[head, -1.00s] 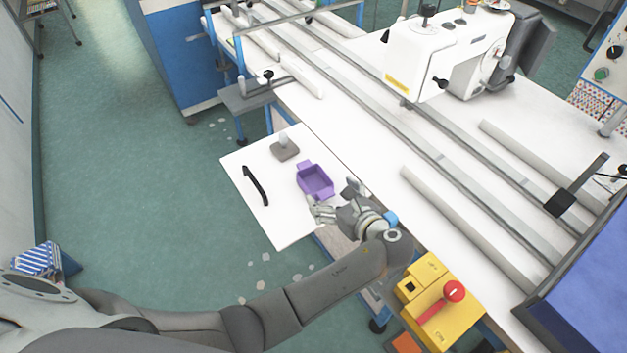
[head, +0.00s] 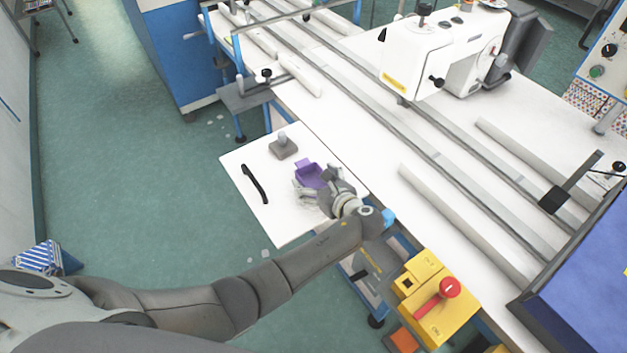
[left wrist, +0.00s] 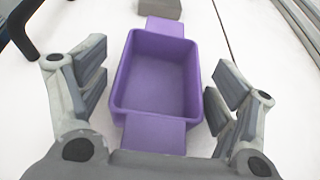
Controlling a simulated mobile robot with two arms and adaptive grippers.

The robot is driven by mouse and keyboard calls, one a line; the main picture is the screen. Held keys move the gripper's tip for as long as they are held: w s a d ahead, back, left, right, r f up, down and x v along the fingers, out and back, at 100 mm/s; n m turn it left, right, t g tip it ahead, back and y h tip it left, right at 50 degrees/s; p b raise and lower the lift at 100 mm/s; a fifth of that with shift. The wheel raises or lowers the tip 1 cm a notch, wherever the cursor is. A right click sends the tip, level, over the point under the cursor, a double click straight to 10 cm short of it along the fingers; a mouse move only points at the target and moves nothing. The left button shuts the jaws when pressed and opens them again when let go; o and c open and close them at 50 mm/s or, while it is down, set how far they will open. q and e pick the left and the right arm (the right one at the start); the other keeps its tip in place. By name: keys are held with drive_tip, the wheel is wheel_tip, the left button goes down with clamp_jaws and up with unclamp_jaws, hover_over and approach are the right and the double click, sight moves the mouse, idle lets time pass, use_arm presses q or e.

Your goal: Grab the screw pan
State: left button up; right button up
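The screw pan is a small purple rectangular tray (head: 308,172) with a flat tab at each end, on a white side board (head: 278,222). In the left wrist view the pan (left wrist: 155,78) is empty, and its near tab lies between my fingers. My left gripper (head: 312,190) is open, with one finger on each side of the pan's near end. In the left wrist view the fingers of this gripper (left wrist: 158,100) stand apart from the pan's walls. In the head view the gripper hides the pan's near part. My right gripper is not in view.
A black curved handle (head: 254,184) lies left of the pan. A grey block with a knob (head: 283,147) stands behind it. A yellow box with a red lever (head: 436,300) is at the right front. A white sewing machine (head: 440,55) stands on the long table.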

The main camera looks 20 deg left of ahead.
use_arm(q)
drive_tip(key=c, duration=0.8)
drive_tip(key=shift+c, duration=0.2)
drive_tip(key=shift+r, duration=0.15)
